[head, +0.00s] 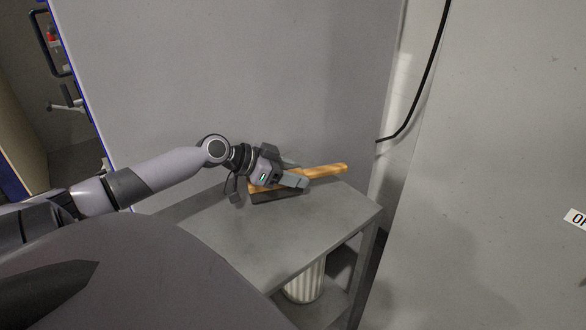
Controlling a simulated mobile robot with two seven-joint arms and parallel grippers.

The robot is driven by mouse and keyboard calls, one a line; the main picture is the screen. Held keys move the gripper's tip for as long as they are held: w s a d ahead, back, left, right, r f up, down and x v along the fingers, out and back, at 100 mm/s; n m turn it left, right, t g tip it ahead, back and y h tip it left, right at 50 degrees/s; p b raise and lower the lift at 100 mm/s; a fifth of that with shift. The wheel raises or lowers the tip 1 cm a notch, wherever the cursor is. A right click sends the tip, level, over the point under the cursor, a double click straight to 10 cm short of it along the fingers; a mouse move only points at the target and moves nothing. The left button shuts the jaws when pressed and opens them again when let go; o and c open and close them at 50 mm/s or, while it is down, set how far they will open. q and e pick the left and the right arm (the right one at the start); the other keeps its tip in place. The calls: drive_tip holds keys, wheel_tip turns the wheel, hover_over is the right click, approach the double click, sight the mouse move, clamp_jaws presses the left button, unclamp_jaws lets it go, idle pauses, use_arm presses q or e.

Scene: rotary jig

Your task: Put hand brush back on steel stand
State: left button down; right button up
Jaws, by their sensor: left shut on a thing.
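The hand brush (326,171) has an orange-brown wooden handle pointing right and dark bristles below its head. It is over the back part of the grey steel stand (285,230). My left gripper (296,176) is shut on the brush near the middle, and its fingers hide part of it. The dark bristles are at or just above the stand's top; I cannot tell whether they touch. My right gripper is not in view.
A ribbed white bin (304,282) stands under the top of the stand. A grey panel (240,80) rises right behind the stand. A black cable (430,80) hangs on the right. The front of the stand's top is clear.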

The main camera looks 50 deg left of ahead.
sight(257, 193)
use_arm(q)
drive_tip(key=shift+f+b, duration=0.45)
drive_tip(key=shift+f, duration=0.1)
drive_tip(key=shift+c, duration=2.3)
unclamp_jaws()
drive_tip(key=shift+f, duration=0.1)
drive_tip(key=shift+s+a+r, duration=0.3)
drive_tip(key=shift+s, duration=0.25)
drive_tip(key=v, duration=0.3)
drive_tip(key=shift+s+a+r+p, duration=0.15)
drive_tip(key=shift+s+r+p, duration=0.05)
drive_tip(key=shift+s+p, duration=0.1)
drive_tip(key=shift+v, duration=1.05)
drive_tip(key=shift+w, duration=0.1)
